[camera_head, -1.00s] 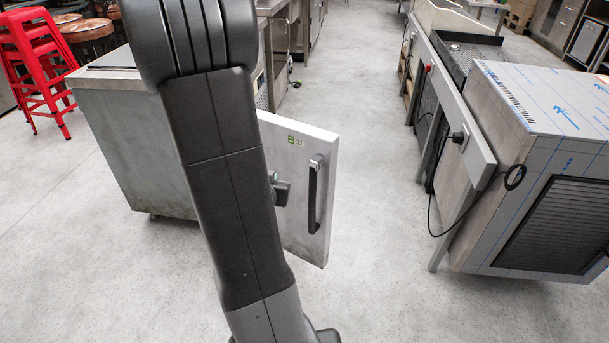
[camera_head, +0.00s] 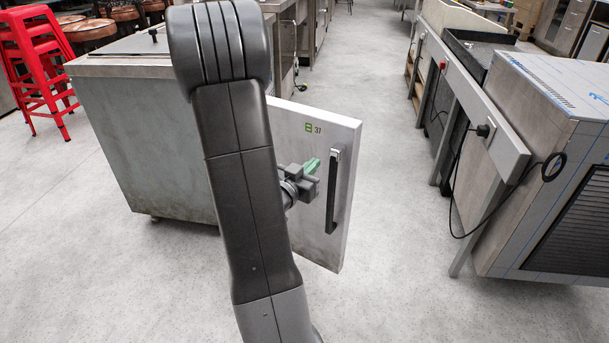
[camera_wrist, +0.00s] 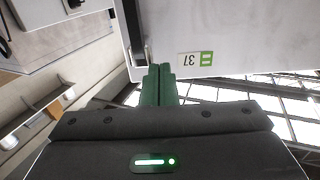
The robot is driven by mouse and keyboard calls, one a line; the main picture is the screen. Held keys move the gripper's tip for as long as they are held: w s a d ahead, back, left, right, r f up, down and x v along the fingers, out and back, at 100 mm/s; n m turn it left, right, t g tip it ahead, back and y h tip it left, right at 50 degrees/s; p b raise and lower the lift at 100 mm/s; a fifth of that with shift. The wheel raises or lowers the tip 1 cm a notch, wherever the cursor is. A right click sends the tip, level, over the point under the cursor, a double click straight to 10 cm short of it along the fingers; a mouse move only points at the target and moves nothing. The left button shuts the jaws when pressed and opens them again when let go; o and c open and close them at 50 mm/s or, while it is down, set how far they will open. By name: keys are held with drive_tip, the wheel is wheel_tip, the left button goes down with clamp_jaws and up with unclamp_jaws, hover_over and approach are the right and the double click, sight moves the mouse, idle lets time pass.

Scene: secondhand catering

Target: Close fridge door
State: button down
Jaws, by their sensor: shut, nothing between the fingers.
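The fridge door (camera_head: 318,215) stands swung open, a pale grey panel with a dark vertical handle (camera_head: 334,190) and a "37" label. The fridge body (camera_head: 150,130) is the steel cabinet at left, partly hidden behind my arm. My gripper (camera_head: 312,166) is shut and empty, in front of the door's outer face, left of the handle and below the label. In the wrist view the green fingers (camera_wrist: 158,72) are together, close to the door panel (camera_wrist: 235,35) and its handle (camera_wrist: 139,60). I cannot tell whether they touch the door.
A steel unit with blue-marked film (camera_head: 555,120) and a hanging black cable stand at right. Red stools (camera_head: 40,65) stand at far left. The grey floor (camera_head: 400,230) between the door and the right-hand unit is clear.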

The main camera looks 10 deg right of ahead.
sight(332, 145)
drive_tip(key=b+x, duration=0.1)
drive_tip(key=x, duration=0.7)
drive_tip(key=shift+w+d, duration=0.15)
drive_tip(key=shift+b, duration=0.3)
